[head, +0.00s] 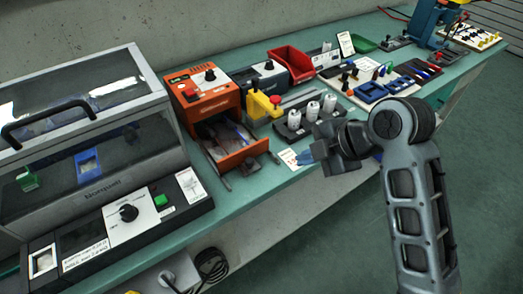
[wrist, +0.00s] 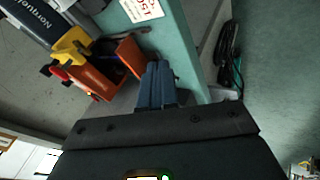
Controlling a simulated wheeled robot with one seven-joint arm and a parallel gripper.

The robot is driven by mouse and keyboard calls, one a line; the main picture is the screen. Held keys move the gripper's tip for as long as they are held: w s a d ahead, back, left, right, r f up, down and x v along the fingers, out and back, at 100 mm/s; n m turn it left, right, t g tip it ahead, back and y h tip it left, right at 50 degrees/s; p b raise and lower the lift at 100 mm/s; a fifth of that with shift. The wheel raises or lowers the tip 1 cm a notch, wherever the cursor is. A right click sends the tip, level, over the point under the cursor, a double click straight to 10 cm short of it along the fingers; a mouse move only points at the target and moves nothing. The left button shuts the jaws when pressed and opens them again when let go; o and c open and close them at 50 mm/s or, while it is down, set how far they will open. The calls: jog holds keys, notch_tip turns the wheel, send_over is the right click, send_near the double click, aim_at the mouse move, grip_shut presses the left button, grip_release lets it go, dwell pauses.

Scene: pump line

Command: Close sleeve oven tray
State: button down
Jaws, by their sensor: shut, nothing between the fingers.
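The sleeve oven (head: 207,100) is an orange box with a red button and a black knob on top, standing on the bench. Its tray (head: 245,154) is pulled out toward the bench's front edge, with an orange front panel and a dark inside. My gripper (head: 303,158) is right of the tray front, apart from it, with its blue fingers shut and empty. In the wrist view my gripper's fingers (wrist: 157,82) are together, near the orange tray front (wrist: 131,55). The oven body (wrist: 90,82) is partly hidden behind a yellow part there.
A large glass-lidded machine (head: 90,150) stands left of the oven. A yellow device (head: 262,106) and a rack with white cylinders (head: 295,125) are right of the tray. A red bin (head: 291,64) is behind.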

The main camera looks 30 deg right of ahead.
jog(key=w+a+f, duration=0.1)
jog(key=a, duration=0.1)
jog(key=w+a+f+y, duration=0.1)
jog(key=a+f, duration=0.1)
jog(key=w+a+f+n+g+y, duration=0.1)
jog(key=a+f, duration=0.1)
jog(key=shift+w+a+f, duration=0.15)
jog(key=shift+f, duration=0.1)
jog(key=w, duration=0.2)
jog(key=shift+w+p, duration=0.3)
jog(key=shift+w+f, duration=0.1)
jog(key=shift+w, duration=0.7)
jog(key=b, duration=0.1)
send_near(231, 149)
jog(key=x, duration=0.4)
jog(key=shift+w+a+f, duration=0.1)
jog(key=shift+w+f, duration=0.1)
jog(key=shift+f, duration=0.05)
jog(key=shift+s, duration=0.1)
